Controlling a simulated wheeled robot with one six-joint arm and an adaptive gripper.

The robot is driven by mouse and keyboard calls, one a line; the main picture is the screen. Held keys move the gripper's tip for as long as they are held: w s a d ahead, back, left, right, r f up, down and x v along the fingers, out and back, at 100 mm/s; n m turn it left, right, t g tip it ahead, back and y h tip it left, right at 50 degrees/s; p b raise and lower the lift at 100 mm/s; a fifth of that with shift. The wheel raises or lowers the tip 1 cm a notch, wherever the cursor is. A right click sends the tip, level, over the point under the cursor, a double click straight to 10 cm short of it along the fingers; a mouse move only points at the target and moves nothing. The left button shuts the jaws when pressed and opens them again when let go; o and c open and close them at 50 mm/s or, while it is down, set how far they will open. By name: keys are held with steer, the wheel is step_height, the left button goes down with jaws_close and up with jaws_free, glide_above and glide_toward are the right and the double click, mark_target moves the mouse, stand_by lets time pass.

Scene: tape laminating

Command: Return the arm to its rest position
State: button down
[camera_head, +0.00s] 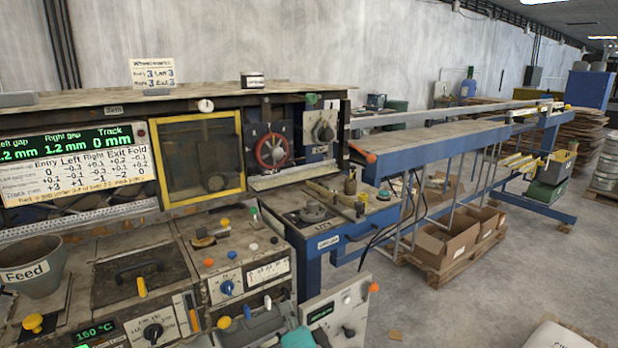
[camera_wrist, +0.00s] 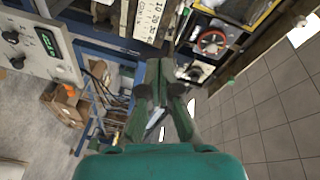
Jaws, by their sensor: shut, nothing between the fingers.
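My gripper (camera_wrist: 158,70) shows in the wrist view with its dark green fingers together and nothing held between them. Its teal body fills the bottom of that view. In the head view a small teal part, likely of my arm, shows at the bottom edge, low in front of the laminating machine. The rest of the arm is out of view. The gripper appears apart from the machine, which is seen beyond it, turned in the wrist view.
A red handwheel (camera_head: 272,150) and a yellow-framed window (camera_head: 202,158) are on the machine. A grey Feed funnel (camera_head: 32,268) stands at left. A blue-framed conveyor (camera_head: 440,145) runs right, with cardboard boxes (camera_head: 445,242) below it. Floor at lower right (camera_head: 480,290) is mostly clear.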

steer(key=s+d+f+n+h, duration=0.1)
steer(key=s+d+f+n, duration=0.2)
steer(key=s+d+f, duration=0.65)
steer(key=s+d+f+n+h, duration=0.2)
steer(key=s+d+f, duration=0.4)
steer(key=s+f, duration=0.55)
steer(key=s+d+r+n+h, duration=0.1)
steer(key=s+d, duration=0.1)
steer(key=s, duration=0.7)
steer(key=s+d+r+n+g, duration=0.1)
steer(key=s+d+n, duration=0.1)
steer(key=s, duration=0.7)
steer(key=s+d+r+n+h, duration=0.1)
steer(key=s+d+r+n, duration=0.1)
steer(key=s, duration=0.7)
steer(key=shift+d+h, duration=0.3)
steer(key=shift+d, duration=0.25)
steer(key=shift+r, duration=0.1)
